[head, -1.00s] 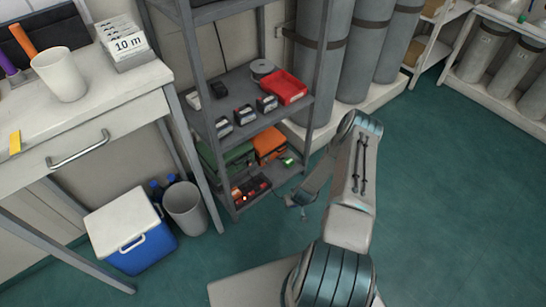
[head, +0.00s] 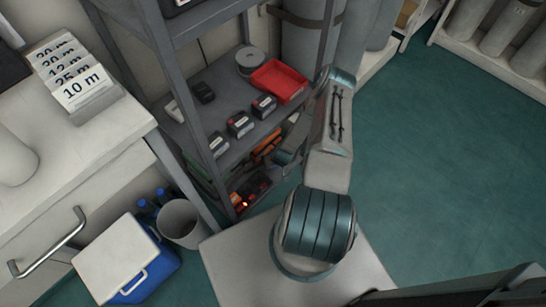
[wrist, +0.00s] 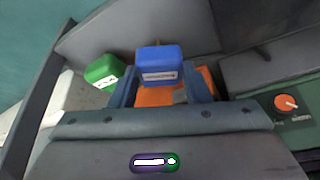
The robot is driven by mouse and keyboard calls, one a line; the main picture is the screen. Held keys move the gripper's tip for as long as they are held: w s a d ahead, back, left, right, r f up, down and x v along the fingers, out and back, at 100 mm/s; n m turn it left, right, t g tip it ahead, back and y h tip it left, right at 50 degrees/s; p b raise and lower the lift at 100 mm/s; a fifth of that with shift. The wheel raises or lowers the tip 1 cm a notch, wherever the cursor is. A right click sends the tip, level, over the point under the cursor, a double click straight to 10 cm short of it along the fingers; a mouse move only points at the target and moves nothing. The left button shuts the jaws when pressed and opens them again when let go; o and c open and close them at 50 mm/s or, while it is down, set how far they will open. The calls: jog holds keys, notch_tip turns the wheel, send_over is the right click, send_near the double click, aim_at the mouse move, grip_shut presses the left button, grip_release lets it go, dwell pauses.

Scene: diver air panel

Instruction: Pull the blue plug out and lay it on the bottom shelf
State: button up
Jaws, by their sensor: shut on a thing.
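The blue plug (wrist: 160,62), a blue block with a pale label, sits between the two fingers of my gripper (wrist: 165,90) in the wrist view. My gripper is shut on it. An orange surface shows just below and behind the plug, and I cannot tell whether they touch. The bottom shelf (head: 258,204) shows only in part there, left of my arm.
A green block (wrist: 103,72) lies left of the blue plug. A dark device (head: 252,190) stands on the bottom shelf. The shelf above holds a red tray (head: 278,80). A bin (head: 180,222) and cooler (head: 125,265) stand left.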

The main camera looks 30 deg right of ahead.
jog(key=shift+a+f, duration=0.1)
jog(key=shift+f, duration=0.35)
jog(key=shift+f+b, duration=0.25)
jog(key=shift+b, duration=0.15)
jog(key=o, duration=1.3)
jog(key=shift+c, duration=0.2)
jog(key=p+v, duration=0.4)
jog(key=v, duration=1)
